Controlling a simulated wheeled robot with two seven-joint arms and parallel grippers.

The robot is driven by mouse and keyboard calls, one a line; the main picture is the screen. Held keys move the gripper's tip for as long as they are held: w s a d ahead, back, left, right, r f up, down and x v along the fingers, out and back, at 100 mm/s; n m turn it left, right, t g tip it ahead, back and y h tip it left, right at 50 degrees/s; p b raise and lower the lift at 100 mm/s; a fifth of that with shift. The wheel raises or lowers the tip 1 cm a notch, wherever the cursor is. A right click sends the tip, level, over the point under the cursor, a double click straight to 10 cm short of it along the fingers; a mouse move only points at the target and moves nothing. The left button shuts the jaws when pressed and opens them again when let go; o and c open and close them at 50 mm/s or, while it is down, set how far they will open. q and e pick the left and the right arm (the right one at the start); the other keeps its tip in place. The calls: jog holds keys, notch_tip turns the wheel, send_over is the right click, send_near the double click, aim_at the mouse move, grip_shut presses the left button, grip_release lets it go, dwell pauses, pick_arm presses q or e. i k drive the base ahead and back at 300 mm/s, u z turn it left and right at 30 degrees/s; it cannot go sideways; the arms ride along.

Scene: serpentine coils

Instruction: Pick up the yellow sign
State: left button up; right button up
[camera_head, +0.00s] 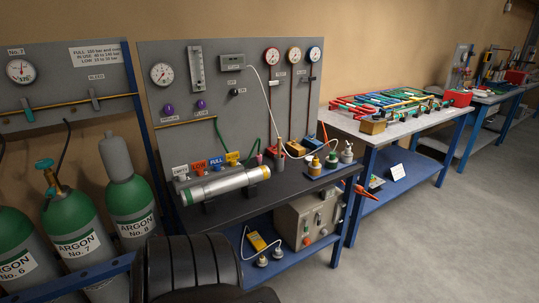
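The yellow sign (233,158) is a small placard at the right end of a row of signs, at the back of the dark bench top. It stands behind the silver cylinder (225,185), near the grey panel. To its left are a blue FULL sign (216,162), an orange-red LOW sign (199,167) and a white EMPTY sign (181,171). The writing on the yellow sign is too small to read. Neither of my grippers is in view.
Green argon cylinders (130,190) stand left of the bench. Small bottles and fittings (331,160) sit on its right end. A panel with gauges (271,57) rises behind. A second table (400,124) with colored tubes stands farther right. The grey floor (440,240) is clear at right.

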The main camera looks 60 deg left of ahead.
aim_at(231, 157)
jog(key=i, duration=0.85)
jog(key=u, duration=3.35)
